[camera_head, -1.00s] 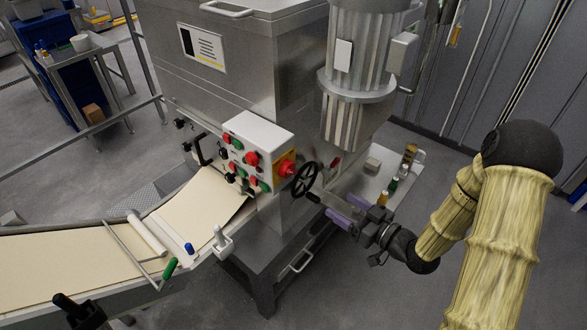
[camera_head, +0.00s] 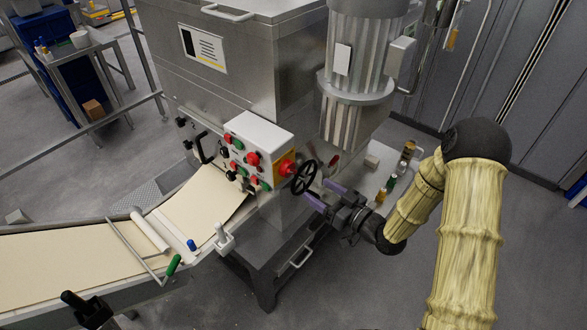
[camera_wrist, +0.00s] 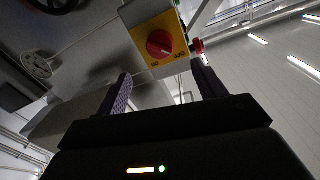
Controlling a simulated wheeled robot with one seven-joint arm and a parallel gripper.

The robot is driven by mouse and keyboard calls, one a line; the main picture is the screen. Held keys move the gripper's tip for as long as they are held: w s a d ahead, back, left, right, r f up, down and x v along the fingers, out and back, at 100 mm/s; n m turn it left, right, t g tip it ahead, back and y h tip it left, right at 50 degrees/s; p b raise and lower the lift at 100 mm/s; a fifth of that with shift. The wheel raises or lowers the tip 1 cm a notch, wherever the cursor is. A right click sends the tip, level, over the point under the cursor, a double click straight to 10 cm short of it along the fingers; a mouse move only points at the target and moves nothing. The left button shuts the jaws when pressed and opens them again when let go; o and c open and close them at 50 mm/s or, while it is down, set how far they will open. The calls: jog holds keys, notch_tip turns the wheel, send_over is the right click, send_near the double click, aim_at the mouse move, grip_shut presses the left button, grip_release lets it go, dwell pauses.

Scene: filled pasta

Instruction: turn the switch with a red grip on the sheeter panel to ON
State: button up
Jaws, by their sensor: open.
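The switch with a red grip (camera_head: 287,167) is on the right side face of the white sheeter panel (camera_head: 262,135). In the wrist view its round red grip (camera_wrist: 159,44) sits on a yellow plate (camera_wrist: 174,25), with small labels near the plate's lower edge. I cannot tell for certain which label the grip points at. My gripper (camera_head: 316,197) is right of and below the switch, beside the black handwheel. In the wrist view my gripper (camera_wrist: 163,76) is open and empty, its fingers either side of the switch's line but apart from it.
The black handwheel (camera_head: 304,177) stands close to the switch and my fingers; it also shows at the wrist view's top left (camera_wrist: 52,4). Several buttons cover the panel front. Small bottles (camera_head: 386,189) stand on the ledge behind my gripper. A ribbed motor (camera_head: 352,90) hangs above.

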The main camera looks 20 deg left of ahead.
aim_at(294, 172)
jog(key=p+x, duration=0.3)
jog(key=x, duration=0.7)
jog(key=shift+r+p, duration=0.1)
jog(key=shift+p, duration=0.2)
jog(key=shift+w+a, duration=0.2)
jog(key=shift+a, duration=0.05)
jog(key=shift+s, duration=0.2)
jog(key=shift+c, duration=0.8)
jog(key=shift+w+d, duration=0.1)
jog(key=shift+w, duration=0.1)
jog(key=c, duration=0.8)
